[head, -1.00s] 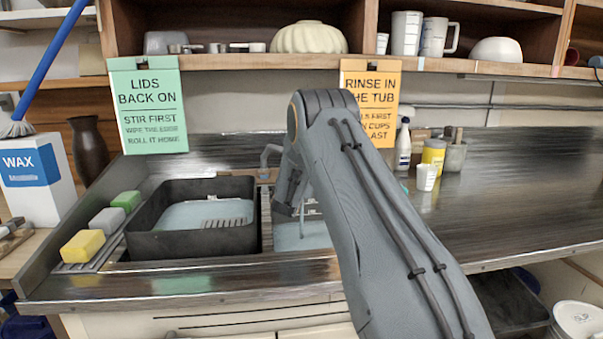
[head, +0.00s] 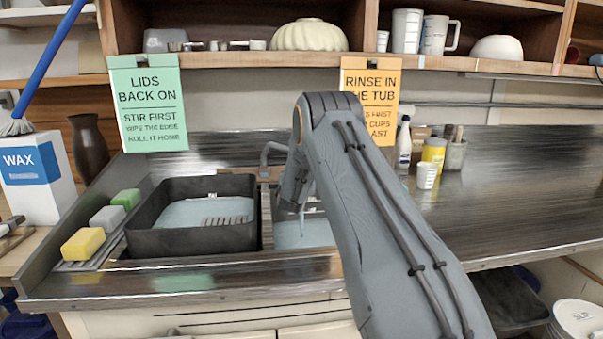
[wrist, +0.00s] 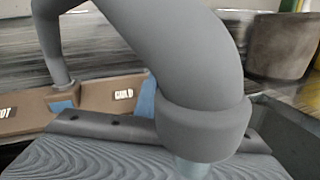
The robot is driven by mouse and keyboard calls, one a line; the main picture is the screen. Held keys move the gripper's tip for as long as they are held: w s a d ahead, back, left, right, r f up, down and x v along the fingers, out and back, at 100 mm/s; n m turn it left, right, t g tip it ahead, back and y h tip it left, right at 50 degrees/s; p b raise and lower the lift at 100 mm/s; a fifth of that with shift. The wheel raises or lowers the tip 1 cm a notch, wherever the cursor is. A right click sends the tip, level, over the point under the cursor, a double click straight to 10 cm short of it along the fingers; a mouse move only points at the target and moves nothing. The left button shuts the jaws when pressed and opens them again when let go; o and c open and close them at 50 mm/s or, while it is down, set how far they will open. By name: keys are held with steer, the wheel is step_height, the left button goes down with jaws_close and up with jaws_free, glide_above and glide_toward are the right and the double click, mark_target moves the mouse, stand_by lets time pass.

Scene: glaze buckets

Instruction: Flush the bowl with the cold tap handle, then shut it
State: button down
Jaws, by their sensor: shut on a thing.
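The sink bowl (head: 305,236), with pale liquid or a pale floor, lies right of the black tub in the head view. A thin pale stream (head: 302,218) shows above it. In the wrist view the big grey spout (wrist: 180,45) curves across, with a pale stream (wrist: 190,168) below its mouth. The label reading COLD (wrist: 124,94) is on the brown tap ledge. A blue piece beside it, seemingly the cold tap handle (wrist: 147,98), is mostly hidden. My gripper (wrist: 130,135) fills the bottom of the wrist view, shut at the handle; its fingertips are hidden. In the head view my arm hides it.
The black tub (head: 190,240) stands left of the bowl, with several sponges (head: 82,244) beside it. A spray bottle (head: 403,145), white cup (head: 426,175) and yellow tub (head: 433,152) stand right. The right counter is clear.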

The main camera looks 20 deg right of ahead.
steer(key=shift+n+y, duration=0.4)
steer(key=shift+n, duration=0.2)
steer(key=c, duration=1.8)
jaws_free()
steer(key=shift+b+v, duration=0.7)
steer(key=shift+v, duration=3.2)
steer(key=shift+s+d+f, duration=0.1)
steer(key=shift+d, duration=0.05)
